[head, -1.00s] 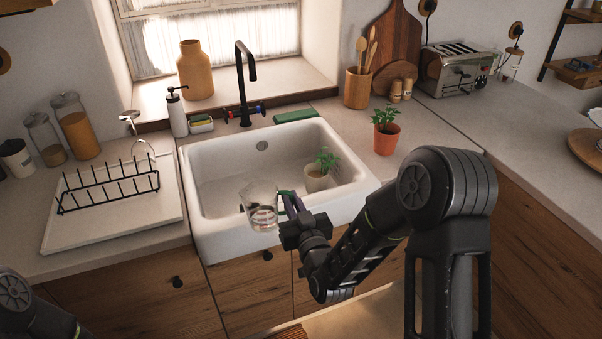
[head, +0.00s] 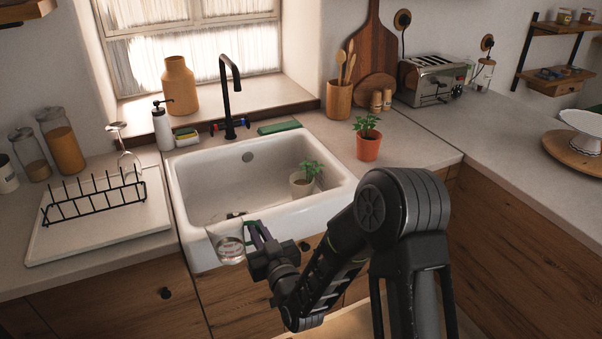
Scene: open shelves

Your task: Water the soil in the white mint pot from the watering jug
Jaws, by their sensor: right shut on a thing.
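The white mint pot (head: 301,186) stands upright inside the sink, at its right side, with a small green plant in it. The watering jug (head: 231,249) is a clear vessel with some clear liquid low in it. My right gripper (head: 254,236) is shut on the jug and holds it at the sink's front wall, left of and nearer than the pot. The jug's clear upper part is hard to make out against the sink. The soil is too small to make out clearly. My left gripper is out of view.
The white sink (head: 195,237) has a raised rim between jug and pot. A black tap (head: 228,95) stands behind it. A terracotta pot (head: 368,147) with a plant stands on the right counter. A dish rack (head: 95,200) is at left.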

